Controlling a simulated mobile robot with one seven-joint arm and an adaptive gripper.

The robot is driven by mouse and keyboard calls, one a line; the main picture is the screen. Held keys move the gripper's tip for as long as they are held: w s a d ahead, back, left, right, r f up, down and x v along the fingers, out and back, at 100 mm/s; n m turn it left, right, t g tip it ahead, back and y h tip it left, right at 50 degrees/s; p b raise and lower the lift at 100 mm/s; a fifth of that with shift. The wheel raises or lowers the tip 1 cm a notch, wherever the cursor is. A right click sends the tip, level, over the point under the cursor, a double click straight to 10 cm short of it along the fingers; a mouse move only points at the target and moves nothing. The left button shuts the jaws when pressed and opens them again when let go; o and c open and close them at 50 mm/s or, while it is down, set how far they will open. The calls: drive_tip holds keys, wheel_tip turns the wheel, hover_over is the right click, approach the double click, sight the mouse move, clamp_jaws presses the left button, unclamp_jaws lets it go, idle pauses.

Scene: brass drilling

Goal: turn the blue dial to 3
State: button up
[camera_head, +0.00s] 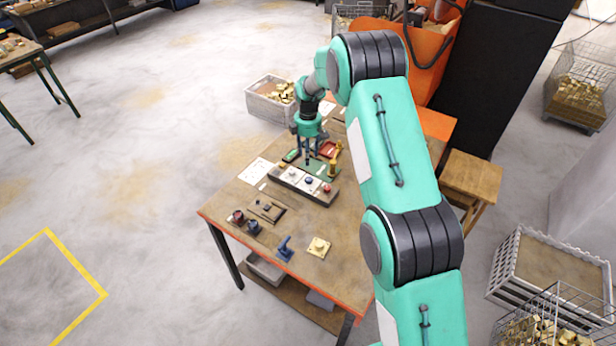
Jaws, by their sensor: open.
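A grey panel (287,183) lies on the worktable, with small dials on pale faces along it. The blue dial (309,181) is near the panel's middle; its pointer and numbers are too small to read. A red dial (326,187) sits at the panel's right end.
The worktable (225,215) has an orange edge. A dark red knob (237,216), a dark blue knob (253,228), a blue fixture (285,248) and a brass piece (318,247) stand at the front. A brass cylinder (332,168) stands right of my gripper. A bin (268,103) is behind.

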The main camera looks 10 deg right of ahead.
sight(308, 179)
drive_tip(key=shift+f, duration=0.1)
idle(0.3)
wheel_tip(308, 179, down, 13)
drive_tip(key=shift+f+p, duration=0.2)
drive_tip(key=shift+p, duration=0.55)
clamp_jaws()
